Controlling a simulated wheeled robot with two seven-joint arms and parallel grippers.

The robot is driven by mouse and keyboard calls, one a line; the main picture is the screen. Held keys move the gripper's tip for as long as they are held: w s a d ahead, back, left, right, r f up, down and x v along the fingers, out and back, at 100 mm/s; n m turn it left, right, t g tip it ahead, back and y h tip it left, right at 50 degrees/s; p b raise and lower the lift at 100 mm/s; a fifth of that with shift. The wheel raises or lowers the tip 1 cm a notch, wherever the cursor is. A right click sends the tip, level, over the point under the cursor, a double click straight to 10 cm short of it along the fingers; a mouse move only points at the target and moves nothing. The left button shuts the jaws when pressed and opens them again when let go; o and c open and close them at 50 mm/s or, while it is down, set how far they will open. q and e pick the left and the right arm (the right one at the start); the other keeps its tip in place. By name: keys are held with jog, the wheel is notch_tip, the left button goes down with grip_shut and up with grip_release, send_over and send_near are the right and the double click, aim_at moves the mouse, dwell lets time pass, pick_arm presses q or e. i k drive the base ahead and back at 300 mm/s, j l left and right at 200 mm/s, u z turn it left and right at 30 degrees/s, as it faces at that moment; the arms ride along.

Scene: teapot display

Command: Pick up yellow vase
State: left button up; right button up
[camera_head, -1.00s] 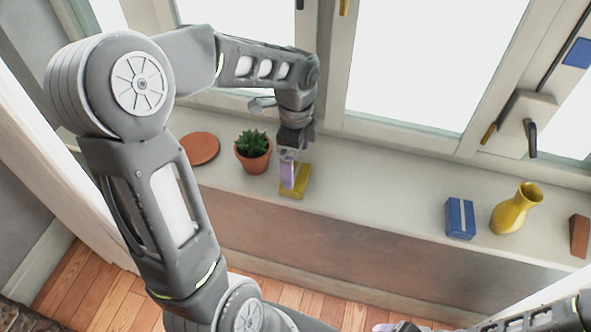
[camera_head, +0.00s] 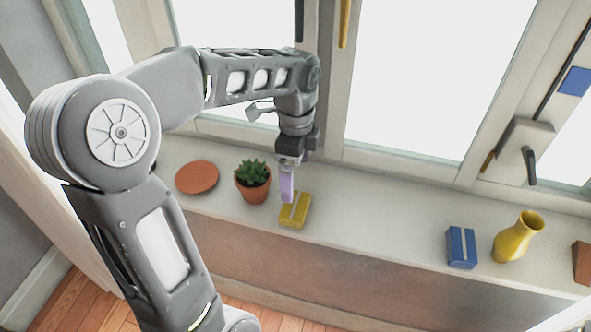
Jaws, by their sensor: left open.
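The yellow vase (camera_head: 515,240) stands upright toward the right end of the windowsill, just right of a blue box with a pale band. My left gripper (camera_head: 287,185) is far to the left of the vase, above a yellow box (camera_head: 296,211) with a pale band. Its purple fingers point down and are open, with nothing held between them. The yellow box rests on the sill below.
The blue box (camera_head: 461,247) stands close beside the vase. A brown block (camera_head: 581,263) is at the right edge. A potted plant (camera_head: 253,184) and a terracotta disc (camera_head: 197,177) stand left of my left gripper. The sill (camera_head: 380,222) is clear between the yellow and blue boxes.

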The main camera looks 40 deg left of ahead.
aim_at(511, 244)
jog(key=k+l+z, duration=0.15)
jog(key=l, duration=0.35)
jog(key=l+z, duration=0.2)
jog(key=l, duration=0.3)
jog(key=i+l+z, duration=0.15)
jog(key=l, duration=0.3)
jog(key=l+z, duration=0.1)
jog(key=l, duration=0.35)
jog(key=i, duration=0.05)
